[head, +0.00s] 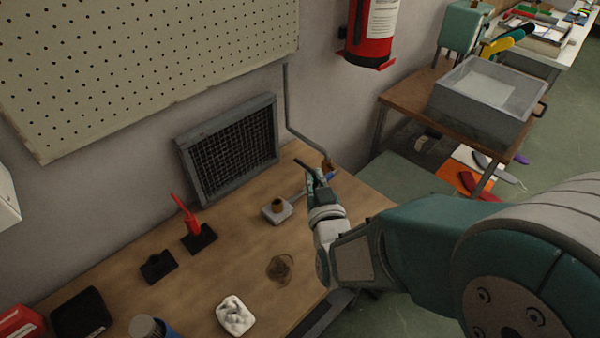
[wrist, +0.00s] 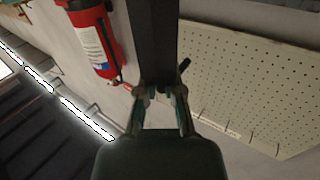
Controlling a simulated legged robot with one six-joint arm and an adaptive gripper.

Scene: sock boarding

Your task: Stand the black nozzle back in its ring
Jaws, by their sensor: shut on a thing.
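The black nozzle (head: 303,166) is held in my gripper (head: 318,179), which is raised above the back right of the workbench. It shows as a thin dark tilted piece sticking out to the left of the fingers.
A red tool (head: 191,222) stands in a dark base. A pale block with a brown round piece (head: 277,207) sits just left of my gripper. A white dish (head: 234,318) is at the front. A vent panel (head: 228,150) leans at the wall; a pipe (head: 290,110) runs down it.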

